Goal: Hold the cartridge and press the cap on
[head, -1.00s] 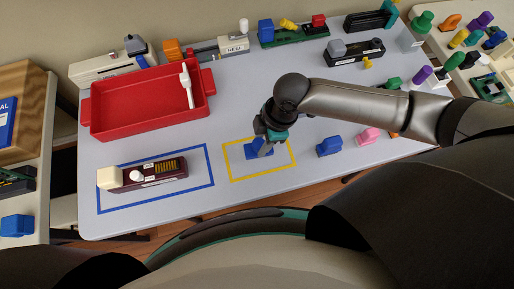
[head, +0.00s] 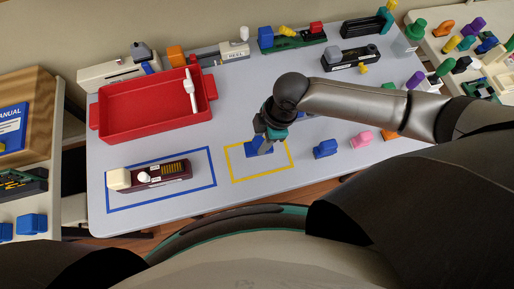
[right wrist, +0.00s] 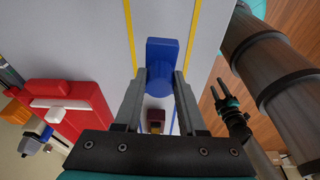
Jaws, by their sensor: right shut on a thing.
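The maroon cartridge (head: 170,173) lies inside the blue outline on the table, with a cream block (head: 118,179) at its left end and a white knob on it. My right gripper (head: 263,143) points down inside the yellow outline, shut on a blue cap (head: 252,150). The blue cap also shows in the right wrist view (right wrist: 162,55), between the fingertips of my right gripper (right wrist: 160,76). Whether it touches the table is unclear. The cartridge shows partly between the fingers in that view (right wrist: 155,118).
A red tray (head: 150,133) with a white fork-like tool stands behind the cartridge. Another blue piece (head: 325,149) and a pink piece (head: 361,141) stand right of the yellow outline (head: 232,166). Several devices line the back edge. The table's middle is clear.

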